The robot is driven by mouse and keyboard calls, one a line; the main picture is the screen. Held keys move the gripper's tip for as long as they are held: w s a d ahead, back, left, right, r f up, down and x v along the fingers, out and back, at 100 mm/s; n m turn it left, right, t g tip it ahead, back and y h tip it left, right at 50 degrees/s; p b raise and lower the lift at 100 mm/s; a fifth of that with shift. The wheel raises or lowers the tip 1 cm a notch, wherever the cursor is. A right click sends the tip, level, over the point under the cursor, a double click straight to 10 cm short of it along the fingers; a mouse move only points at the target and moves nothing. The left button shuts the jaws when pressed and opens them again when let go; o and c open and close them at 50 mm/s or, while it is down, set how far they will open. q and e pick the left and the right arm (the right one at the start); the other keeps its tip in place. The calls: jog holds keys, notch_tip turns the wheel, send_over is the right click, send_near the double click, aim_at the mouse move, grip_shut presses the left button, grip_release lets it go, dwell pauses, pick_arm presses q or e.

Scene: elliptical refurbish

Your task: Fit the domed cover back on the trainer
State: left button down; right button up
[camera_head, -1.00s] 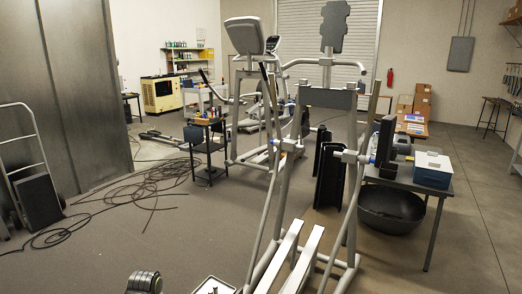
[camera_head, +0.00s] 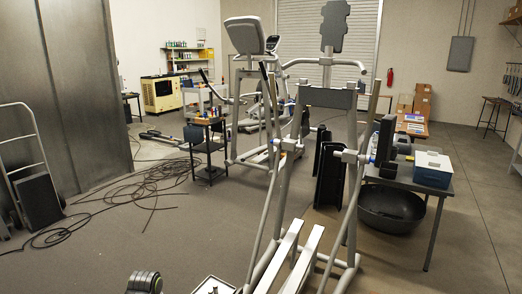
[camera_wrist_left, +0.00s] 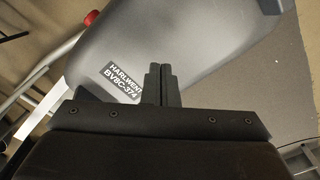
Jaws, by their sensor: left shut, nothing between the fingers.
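A grey elliptical trainer (camera_head: 277,182) with upright posts and two long pale foot rails stands in the middle foreground of the head view. A large dark rounded bowl-like shell (camera_head: 391,208) sits on the floor under the table at the right; I cannot tell if it is the domed cover. In the left wrist view, a smooth grey housing (camera_wrist_left: 195,45) with a "HARLWENT BV8C-374" label lies beyond my left gripper (camera_wrist_left: 160,70). The gripper's fingers are shut together and empty; I cannot tell if they touch the housing. Neither gripper shows in the head view.
The table (camera_head: 425,186) at the right holds a blue-and-white box (camera_head: 432,170). A dark cart (camera_head: 208,152) stands left of the trainer. Loose cables (camera_head: 150,195) lie on the left floor near a hand truck (camera_head: 30,160). Another trainer (camera_head: 245,95) stands behind.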

pick_arm(q)
jog(key=shift+f+b, duration=1.05)
jog(key=shift+f, duration=1.25)
jog(key=shift+r, duration=0.1)
jog(key=shift+s, duration=0.15)
jog(key=shift+r+p, duration=0.65)
jog(key=shift+p, duration=0.35)
notch_tip(320, 180, up, 6)
jog(key=p, duration=0.6)
jog(key=shift+f+p, duration=0.15)
jog(key=shift+p, duration=0.15)
jog(key=shift+f, duration=0.1)
